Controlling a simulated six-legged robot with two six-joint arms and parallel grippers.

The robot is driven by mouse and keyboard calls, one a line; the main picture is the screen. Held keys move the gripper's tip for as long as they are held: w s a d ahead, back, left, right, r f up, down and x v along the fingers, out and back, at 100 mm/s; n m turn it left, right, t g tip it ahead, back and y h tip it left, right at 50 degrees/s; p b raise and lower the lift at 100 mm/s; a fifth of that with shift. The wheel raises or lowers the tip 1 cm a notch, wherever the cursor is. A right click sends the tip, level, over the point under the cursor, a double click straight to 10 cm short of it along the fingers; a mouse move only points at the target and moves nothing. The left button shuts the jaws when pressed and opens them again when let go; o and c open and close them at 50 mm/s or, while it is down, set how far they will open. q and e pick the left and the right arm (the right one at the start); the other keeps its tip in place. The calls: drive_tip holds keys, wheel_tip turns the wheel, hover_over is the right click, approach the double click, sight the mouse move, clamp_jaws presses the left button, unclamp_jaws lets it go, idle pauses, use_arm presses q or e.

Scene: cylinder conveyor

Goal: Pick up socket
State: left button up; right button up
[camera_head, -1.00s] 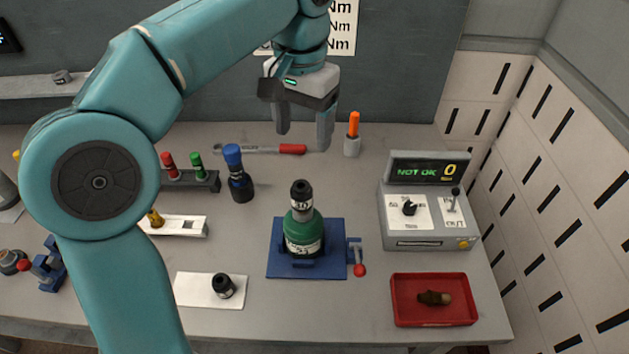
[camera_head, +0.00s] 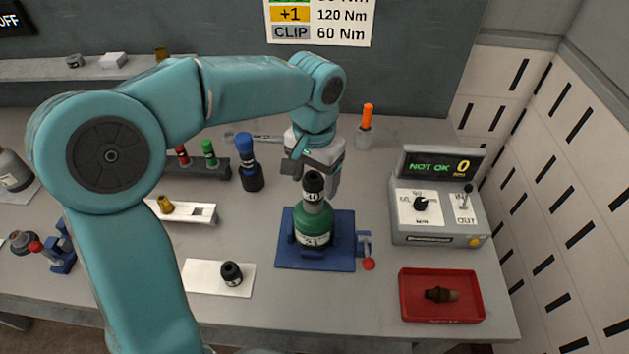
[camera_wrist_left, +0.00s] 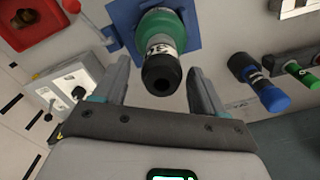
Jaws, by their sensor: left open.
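A black socket-like piece (camera_head: 313,186) sits upright on top of a green cylinder (camera_head: 313,226) in a blue fixture (camera_head: 290,261). Another short black piece (camera_head: 231,273) stands on a white plate (camera_head: 204,275) at front left. My right gripper is not in view.
A red-knobbed lever (camera_head: 367,259) is right of the fixture. A control box (camera_head: 440,225) reading NOT OK 0 and a red tray (camera_head: 407,300) with a brown part stand further right.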

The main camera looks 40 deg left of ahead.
use_arm(q)
drive_tip(key=shift+s+a+f, duration=0.1)
drive_tip(key=shift+a+f, duration=0.15)
drive_tip(key=shift+f, duration=0.45)
drive_tip(key=shift+d, duration=0.2)
drive_tip(key=c, duration=1)
drive_tip(key=shift+a, duration=0.1)
drive_tip(key=shift+c, duration=0.7)
drive_tip(key=shift+r, duration=0.1)
